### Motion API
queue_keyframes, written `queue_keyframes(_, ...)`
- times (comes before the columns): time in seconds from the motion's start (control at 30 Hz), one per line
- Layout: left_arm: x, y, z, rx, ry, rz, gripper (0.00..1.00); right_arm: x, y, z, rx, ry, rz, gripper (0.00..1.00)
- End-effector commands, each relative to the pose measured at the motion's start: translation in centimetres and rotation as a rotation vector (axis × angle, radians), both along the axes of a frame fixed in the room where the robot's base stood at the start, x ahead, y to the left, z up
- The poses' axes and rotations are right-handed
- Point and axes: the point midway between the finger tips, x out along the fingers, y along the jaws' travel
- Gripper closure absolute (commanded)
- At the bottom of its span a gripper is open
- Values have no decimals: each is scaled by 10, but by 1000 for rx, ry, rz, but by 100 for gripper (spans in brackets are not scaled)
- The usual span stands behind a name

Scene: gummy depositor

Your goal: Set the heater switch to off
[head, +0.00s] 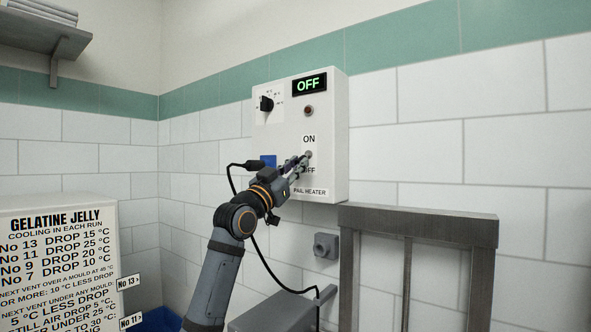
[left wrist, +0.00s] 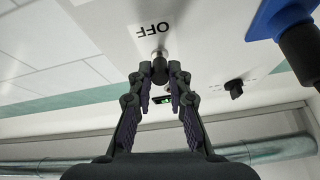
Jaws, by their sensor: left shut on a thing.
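The heater switch (head: 308,154) is a small metal toggle on a white wall box labelled PAIL HEATER (head: 328,125). It sits between the printed words ON, above, and OFF, below. The display (head: 309,84) at the top of the box shows OFF in green. My left gripper (head: 303,161) is at the toggle from the lower left and partly covers the OFF label. In the left wrist view the toggle (left wrist: 160,54) stands beside the word OFF, and my left fingertips (left wrist: 160,73) are closed around its outer end. The lever's tilt is hard to tell. My right gripper is out of view.
A black dial (head: 266,104) and a round indicator (head: 308,110) are on the box. A black cable (head: 262,247) hangs from the plug at the blue socket (head: 268,160). A grey metal frame (head: 418,226) stands lower right; a lettered GELATINE JELLY board (head: 60,260) is lower left.

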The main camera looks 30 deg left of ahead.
Motion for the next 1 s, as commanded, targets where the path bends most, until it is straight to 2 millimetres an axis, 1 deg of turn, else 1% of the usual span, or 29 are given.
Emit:
queue_keyframes(0.3,0,0,0,0,0,-1,100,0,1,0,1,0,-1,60)
queue_keyframes(0.33,0,0,0,0,0,-1,79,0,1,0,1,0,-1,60)
queue_keyframes(0.47,0,0,0,0,0,-1,61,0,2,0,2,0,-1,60)
queue_keyframes(0.5,0,0,0,0,0,-1,60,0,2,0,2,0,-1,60)
queue_keyframes(0.8,-3,1,-2,0,0,0,60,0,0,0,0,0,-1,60)
queue_keyframes(0.87,-9,3,-5,2,-1,3,60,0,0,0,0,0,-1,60)
queue_keyframes(1.0,-32,6,-19,6,2,6,60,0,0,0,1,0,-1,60)
